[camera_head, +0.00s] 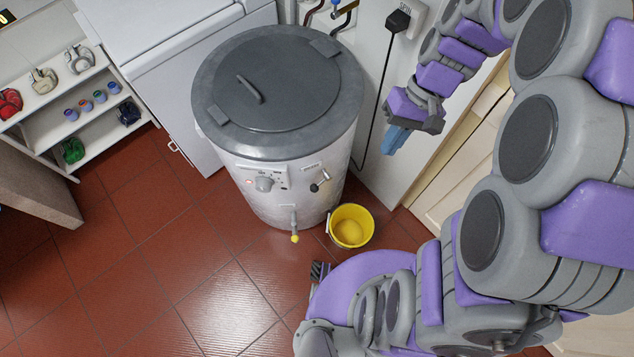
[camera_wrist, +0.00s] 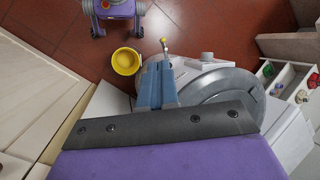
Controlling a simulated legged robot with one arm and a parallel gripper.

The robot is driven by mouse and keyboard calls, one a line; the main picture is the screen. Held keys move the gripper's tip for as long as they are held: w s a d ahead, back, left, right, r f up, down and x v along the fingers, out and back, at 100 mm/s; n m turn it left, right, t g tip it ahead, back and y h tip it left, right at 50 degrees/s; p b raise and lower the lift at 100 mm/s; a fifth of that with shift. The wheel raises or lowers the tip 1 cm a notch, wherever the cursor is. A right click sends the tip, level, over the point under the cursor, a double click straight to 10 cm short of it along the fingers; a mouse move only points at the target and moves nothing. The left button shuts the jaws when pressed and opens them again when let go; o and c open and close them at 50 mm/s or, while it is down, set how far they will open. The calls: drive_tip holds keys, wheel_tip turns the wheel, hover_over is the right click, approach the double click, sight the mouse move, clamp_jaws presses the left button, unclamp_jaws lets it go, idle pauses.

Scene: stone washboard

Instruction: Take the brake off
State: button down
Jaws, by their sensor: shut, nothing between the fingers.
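A white drum machine (camera_head: 290,205) with a grey round lid (camera_head: 275,80) stands on the tiled floor. Its front has a dial (camera_head: 264,184), a short lever with a dark end (camera_head: 319,182) and a lower stem with a yellow tip (camera_head: 294,228). I cannot tell which of these is the brake. My gripper (camera_head: 394,140) is to the right of the drum, apart from it, shut and empty. In the wrist view its blue fingers (camera_wrist: 157,78) hide part of the drum's front; the yellow tip (camera_wrist: 163,41) shows beyond them, and the lid (camera_wrist: 225,95) to the right.
A yellow bucket (camera_head: 351,226) stands on the floor at the drum's front right. A black plug (camera_head: 398,20) with a hanging cord is on the wall behind. A white appliance (camera_head: 160,75) stands at the left of the drum.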

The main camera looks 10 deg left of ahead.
drive_tip(key=s+d+r+m+t+h, duration=0.1)
drive_tip(key=s+d+r, duration=0.1)
drive_tip(key=s, duration=0.7)
drive_tip(key=s+d+r+m+t+h, duration=0.1)
drive_tip(key=s+d+r+h, duration=0.1)
drive_tip(key=s, duration=0.7)
drive_tip(key=shift+s+d+r+m, duration=0.3)
drive_tip(key=shift+d+r, duration=0.1)
drive_tip(key=shift+d, duration=0.2)
